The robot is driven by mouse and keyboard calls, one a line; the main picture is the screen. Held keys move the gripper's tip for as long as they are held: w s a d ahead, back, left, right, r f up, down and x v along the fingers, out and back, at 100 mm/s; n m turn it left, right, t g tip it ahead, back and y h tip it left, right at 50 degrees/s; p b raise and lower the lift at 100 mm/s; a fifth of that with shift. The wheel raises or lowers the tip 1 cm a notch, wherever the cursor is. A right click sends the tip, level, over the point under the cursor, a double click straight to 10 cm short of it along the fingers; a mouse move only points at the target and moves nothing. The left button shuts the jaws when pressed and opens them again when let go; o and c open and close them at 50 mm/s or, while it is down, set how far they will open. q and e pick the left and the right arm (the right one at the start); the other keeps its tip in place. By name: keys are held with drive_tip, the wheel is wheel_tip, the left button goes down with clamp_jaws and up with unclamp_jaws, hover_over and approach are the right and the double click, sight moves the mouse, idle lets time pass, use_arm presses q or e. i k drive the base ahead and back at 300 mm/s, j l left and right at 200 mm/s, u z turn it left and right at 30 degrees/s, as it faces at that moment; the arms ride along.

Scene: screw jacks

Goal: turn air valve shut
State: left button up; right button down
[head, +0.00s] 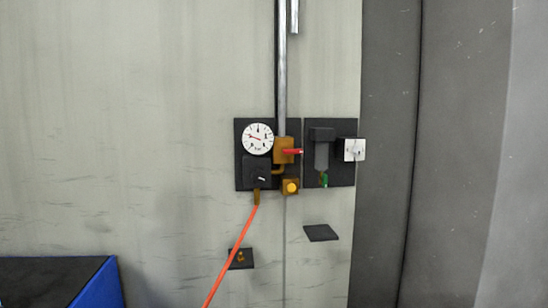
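The air valve (284,151) is a brass-coloured body on the vertical metal pipe, with a short red lever pointing right, roughly level and crosswise to the pipe. It sits on a dark wall panel (240,178) in the middle of the head view. A round white gauge (258,139) with a red needle is just left of it. Below the valve are a brass block with a yellow knob (291,188) and a black fitting (257,171). Neither of my grippers is in view, and nothing touches the valve.
A second dark panel holds a grey filter (321,153) and a white plate with a knob (355,150). An orange hose (232,256) runs down from the fitting. Small dark shelves (321,233) are below. A blue-sided dark box (95,287) stands lower left.

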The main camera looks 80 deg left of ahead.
sight(290, 151)
drive_tip(key=u, duration=2.6)
